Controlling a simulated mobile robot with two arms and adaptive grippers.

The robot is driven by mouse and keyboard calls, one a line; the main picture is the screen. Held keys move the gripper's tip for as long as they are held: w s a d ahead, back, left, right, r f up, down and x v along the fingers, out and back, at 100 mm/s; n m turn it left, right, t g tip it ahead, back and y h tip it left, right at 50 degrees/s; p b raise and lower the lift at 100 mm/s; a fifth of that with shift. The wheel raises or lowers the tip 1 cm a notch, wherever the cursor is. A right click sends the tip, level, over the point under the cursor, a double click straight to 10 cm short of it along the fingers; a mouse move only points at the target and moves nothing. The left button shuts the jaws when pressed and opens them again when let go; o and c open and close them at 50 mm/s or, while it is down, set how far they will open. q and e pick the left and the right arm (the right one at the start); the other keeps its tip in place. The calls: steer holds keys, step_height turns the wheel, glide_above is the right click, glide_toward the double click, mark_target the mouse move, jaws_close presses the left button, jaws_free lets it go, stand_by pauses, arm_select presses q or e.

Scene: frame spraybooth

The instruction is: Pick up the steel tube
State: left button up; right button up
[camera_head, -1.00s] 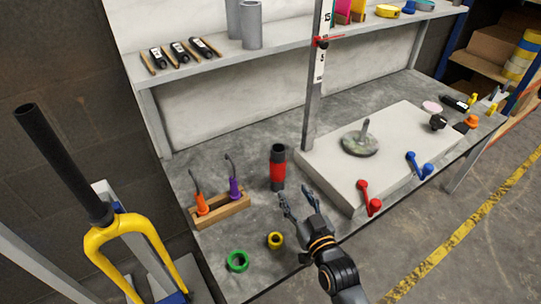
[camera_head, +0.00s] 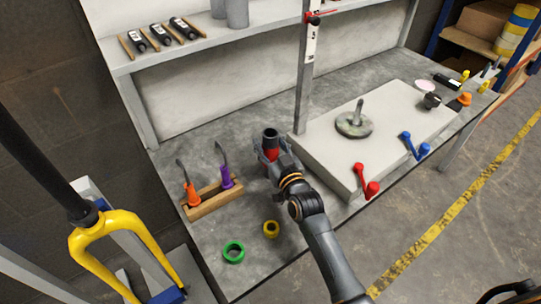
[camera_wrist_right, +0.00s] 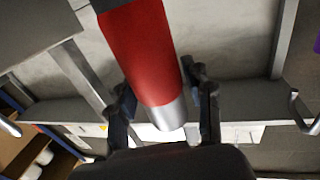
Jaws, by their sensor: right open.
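The steel tube (camera_head: 270,136), with a dark upper end and a red band, stands upright on the grey bench. In the right wrist view the tube (camera_wrist_right: 146,50) shows its red band and a bare silver end. My right gripper (camera_head: 271,157) is at the tube from the front, with its fingers on either side of the red part. In the wrist view the fingers (camera_wrist_right: 163,100) are open, with the tube between them and a visible gap on the right side. The gripper hides the tube's lower part in the head view. My left gripper is not in view.
A wooden rack (camera_head: 213,199) with orange and purple-handled tools stands left of the tube. A yellow ring (camera_head: 271,228) and a green ring (camera_head: 233,252) lie in front. A pale slab (camera_head: 390,125) with red and blue clamps is close on the right. A yellow fork (camera_head: 115,231) stands at the left.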

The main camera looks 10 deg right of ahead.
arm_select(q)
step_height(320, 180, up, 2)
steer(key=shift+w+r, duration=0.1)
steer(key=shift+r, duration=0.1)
arm_select(e)
steer(key=w, duration=0.3)
steer(key=shift+w+a, duration=0.2)
steer(key=shift+a, duration=0.05)
steer(key=shift+c, duration=0.4)
jaws_close()
steer(key=shift+r, duration=0.1)
